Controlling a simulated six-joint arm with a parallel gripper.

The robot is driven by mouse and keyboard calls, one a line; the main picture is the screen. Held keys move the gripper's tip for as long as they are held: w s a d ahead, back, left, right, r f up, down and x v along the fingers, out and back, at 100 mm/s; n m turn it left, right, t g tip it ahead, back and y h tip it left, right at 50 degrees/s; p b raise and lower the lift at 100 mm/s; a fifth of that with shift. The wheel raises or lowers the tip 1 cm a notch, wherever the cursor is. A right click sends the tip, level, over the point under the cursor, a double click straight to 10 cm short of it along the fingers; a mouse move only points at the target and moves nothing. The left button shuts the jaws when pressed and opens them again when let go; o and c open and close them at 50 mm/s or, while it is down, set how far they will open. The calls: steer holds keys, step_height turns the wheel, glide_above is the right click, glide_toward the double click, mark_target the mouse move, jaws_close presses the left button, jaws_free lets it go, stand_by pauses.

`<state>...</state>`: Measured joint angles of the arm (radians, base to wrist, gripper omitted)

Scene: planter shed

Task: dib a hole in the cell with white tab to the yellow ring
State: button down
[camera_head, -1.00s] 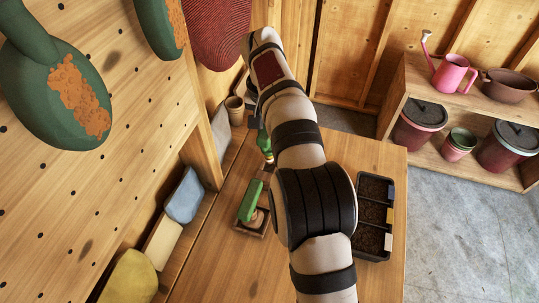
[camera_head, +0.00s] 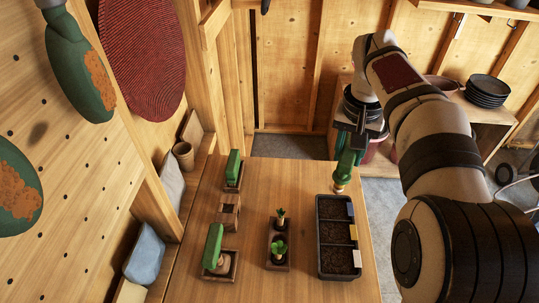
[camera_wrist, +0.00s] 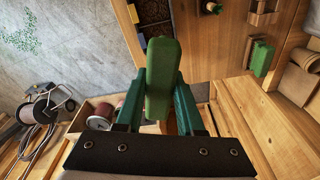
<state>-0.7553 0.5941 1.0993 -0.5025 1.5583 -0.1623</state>
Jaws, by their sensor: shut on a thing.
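My gripper (camera_head: 352,146) is shut on the green handle of a dibber (camera_head: 346,170). In the head view the dibber points down with its pale tip over the far end of the black cell tray (camera_head: 319,250). The wrist view shows the green handle (camera_wrist: 163,75) between my gripper's fingers (camera_wrist: 160,105). The tray has three soil-filled cells in a row. The white tab (camera_head: 357,258) marks the nearest cell, the yellow tab (camera_head: 353,232) the middle one, the blue tab (camera_head: 350,209) the far one. I cannot clearly make out a yellow ring on the dibber.
Two other green-handled tools, one near (camera_head: 213,245) and one far (camera_head: 233,165), stand in wooden holders, with an empty wooden holder (camera_head: 229,211) between them.

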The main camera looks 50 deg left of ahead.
steer(key=w+d+r+m, duration=0.1)
steer(key=d+r+m, duration=0.1)
steer(key=d, duration=1.2)
steer(key=w+d+r+m, duration=0.1)
steer(key=d+r+m, duration=0.15)
steer(key=d, duration=1.05)
steer(key=s+a+f, duration=0.4)
steer(key=a+f, duration=0.3)
steer(key=a, duration=0.2)
steer(key=s+a+f, duration=0.5)
steer(key=a+f, duration=0.2)
steer(key=a, duration=0.1)
steer(key=shift+a+m+h, duration=0.4)
steer(key=shift+m, duration=0.05)
steer(key=shift+s, duration=0.1)
steer(key=shift+f, duration=0.65)
